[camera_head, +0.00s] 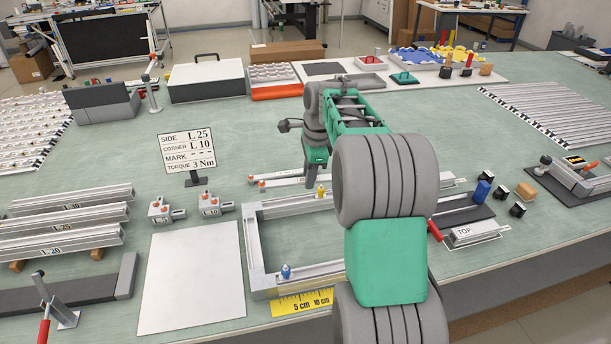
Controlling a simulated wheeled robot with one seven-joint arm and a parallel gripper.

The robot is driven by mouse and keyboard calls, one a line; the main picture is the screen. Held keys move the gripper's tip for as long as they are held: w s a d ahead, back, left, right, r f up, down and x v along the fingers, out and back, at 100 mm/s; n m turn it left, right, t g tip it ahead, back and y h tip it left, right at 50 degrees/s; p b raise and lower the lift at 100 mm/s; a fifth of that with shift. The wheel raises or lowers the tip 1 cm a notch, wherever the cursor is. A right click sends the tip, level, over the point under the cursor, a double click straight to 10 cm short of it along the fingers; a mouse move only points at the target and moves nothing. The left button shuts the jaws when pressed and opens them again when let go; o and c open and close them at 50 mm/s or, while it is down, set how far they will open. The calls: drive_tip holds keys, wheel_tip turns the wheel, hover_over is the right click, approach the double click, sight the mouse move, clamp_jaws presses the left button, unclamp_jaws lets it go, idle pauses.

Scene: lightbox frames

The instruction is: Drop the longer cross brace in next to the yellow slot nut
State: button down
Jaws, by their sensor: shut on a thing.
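The yellow slot nut (321,191) sits on the far rail of an aluminium frame (256,246) lying on the table. Two slim aluminium braces with orange-red ends lie behind the frame, a rear brace (279,179) and a front brace (283,184). My gripper (315,178) is down at these braces, behind the yellow nut, and is shut on one of them. My arm hides their right parts, so I cannot tell which is longer or which one is held. A blue slot nut (286,271) is on the near rail.
A sign (188,152) and two small corner blocks (160,210) stand left of the frame. A white sheet (192,275) lies beside it. A yellow ruler (302,302) lies in front. My arm covers the frame's right side.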

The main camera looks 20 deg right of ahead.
drive_tip(key=s+f+n+g+p, duration=0.2)
drive_tip(key=s+n+p, duration=0.2)
drive_tip(key=n, duration=1.4)
drive_tip(key=s, duration=0.3)
drive_tip(key=shift+s+d+f+n+g, duration=0.15)
drive_tip(key=shift+s+f+n+g, duration=0.15)
drive_tip(key=shift+s+f+n, duration=0.1)
drive_tip(key=shift+r, duration=0.1)
drive_tip(key=shift+f+b, duration=1.65)
drive_tip(key=shift+f, duration=1.3)
drive_tip(key=shift+f+b, duration=0.6)
drive_tip(key=shift+f, duration=0.6)
drive_tip(key=c, duration=1.2)
unclamp_jaws()
drive_tip(key=shift+o, duration=0.2)
drive_tip(key=shift+r, duration=0.1)
